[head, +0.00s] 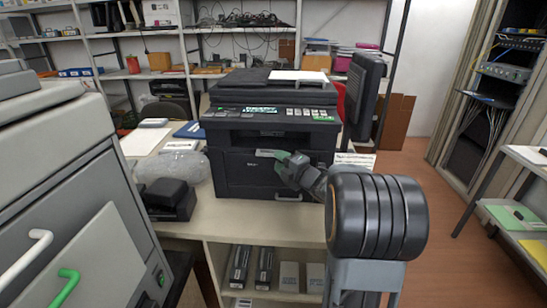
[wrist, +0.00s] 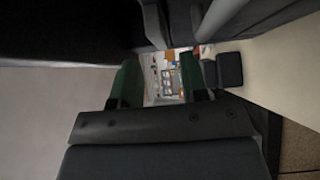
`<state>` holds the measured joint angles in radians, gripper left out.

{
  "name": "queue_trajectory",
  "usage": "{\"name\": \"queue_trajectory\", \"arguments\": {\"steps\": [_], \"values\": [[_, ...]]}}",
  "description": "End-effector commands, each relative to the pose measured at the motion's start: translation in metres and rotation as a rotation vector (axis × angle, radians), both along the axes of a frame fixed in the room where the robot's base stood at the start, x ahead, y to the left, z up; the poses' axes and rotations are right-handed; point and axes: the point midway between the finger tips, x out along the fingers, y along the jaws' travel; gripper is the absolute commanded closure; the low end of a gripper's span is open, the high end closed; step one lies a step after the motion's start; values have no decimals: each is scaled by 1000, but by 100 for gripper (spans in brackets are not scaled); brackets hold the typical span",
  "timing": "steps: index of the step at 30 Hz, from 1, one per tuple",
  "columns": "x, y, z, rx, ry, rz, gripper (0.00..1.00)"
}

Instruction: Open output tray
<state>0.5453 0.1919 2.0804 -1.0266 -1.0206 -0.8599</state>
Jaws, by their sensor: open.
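The black printer (head: 232,168) stands on the table, with its control panel and green-lit display facing me. Its front has a dark panel and a grey bar handle (head: 289,197) low down. I cannot tell which front part is the output tray. My gripper (head: 280,156) is in front of the printer's upper front, its green fingers close to the face; contact is unclear. In the wrist view my gripper (wrist: 162,80) has its green fingers apart, with nothing held between them. The printer's dark body (wrist: 60,30) fills the upper left there. My arm hides the printer's lower right front.
A clear bag (head: 182,168) and a black device (head: 168,198) are on the table left of the printer. A monitor (head: 362,95) stands at right. A grey cabinet (head: 75,150) is close at left. Boxes (head: 290,276) are on the shelf below. Floor is open at right.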

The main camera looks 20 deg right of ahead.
Motion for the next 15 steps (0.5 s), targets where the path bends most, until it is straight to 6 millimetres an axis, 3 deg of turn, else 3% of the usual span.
{"name": "queue_trajectory", "arguments": {"steps": [6,15], "values": [[27,8,0,2,0,1,60],[39,11,0,1,0,-1,60]]}}
